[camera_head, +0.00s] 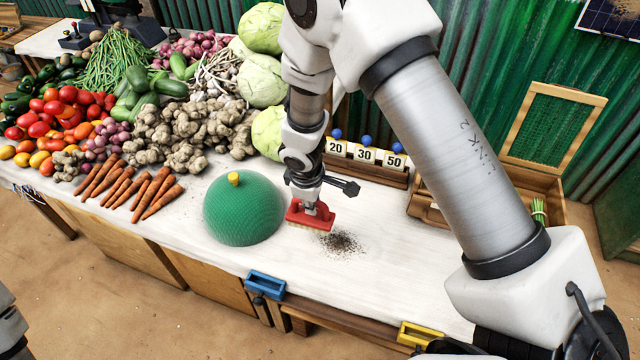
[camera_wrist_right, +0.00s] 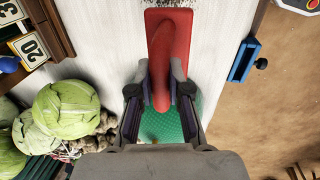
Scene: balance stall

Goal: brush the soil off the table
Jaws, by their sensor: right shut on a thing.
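A patch of dark soil (camera_head: 342,243) lies loose on the white table (camera_head: 400,265) in the head view. My right gripper (camera_head: 311,203) is shut on the handle of a red brush (camera_head: 309,218), its pale bristles facing down. The brush is at the soil's upper left edge; I cannot tell whether the bristles touch the table. In the right wrist view, the fingers (camera_wrist_right: 160,85) close around the red handle (camera_wrist_right: 162,50), and the brush hides the table under it. My left gripper is not in view.
A green dome (camera_head: 243,210) with a yellow knob stands just left of the brush. Cabbages (camera_head: 262,80) and other vegetables fill the left and back. Number cards (camera_head: 365,155) stand behind. A blue holder (camera_head: 265,285) and yellow holder (camera_head: 420,335) sit at the front edge.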

